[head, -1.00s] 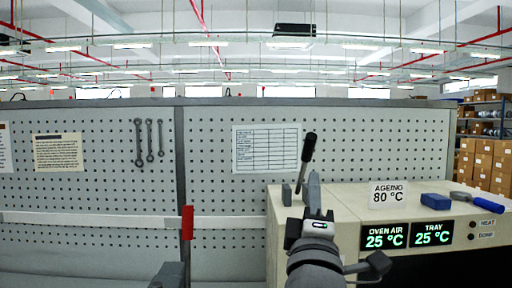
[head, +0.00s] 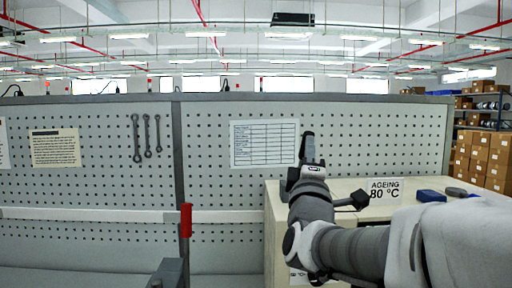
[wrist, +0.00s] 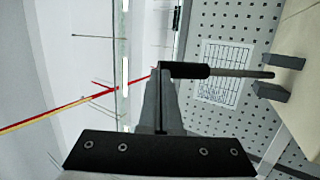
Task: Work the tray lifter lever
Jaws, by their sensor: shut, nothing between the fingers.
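The lever has a black grip (wrist: 186,70) and a bare metal rod (wrist: 243,73); in the wrist view it lies across the picture just past my fingertips. My gripper (wrist: 160,88) is shut and empty, its fingers pointing at the end of the black grip. I cannot tell whether they touch it. In the head view my gripper (head: 307,158) is raised over the left end of the cream cabinet (head: 274,225), and it and my wrist hide most of the lever there.
Two grey blocks (wrist: 283,62) stand near the rod's foot. An "AGEING 80 °C" sign (head: 384,192) and a blue block (head: 430,196) are on the cabinet top. A red-handled post (head: 186,220) stands to the left. A pegboard (head: 90,185) closes off the back.

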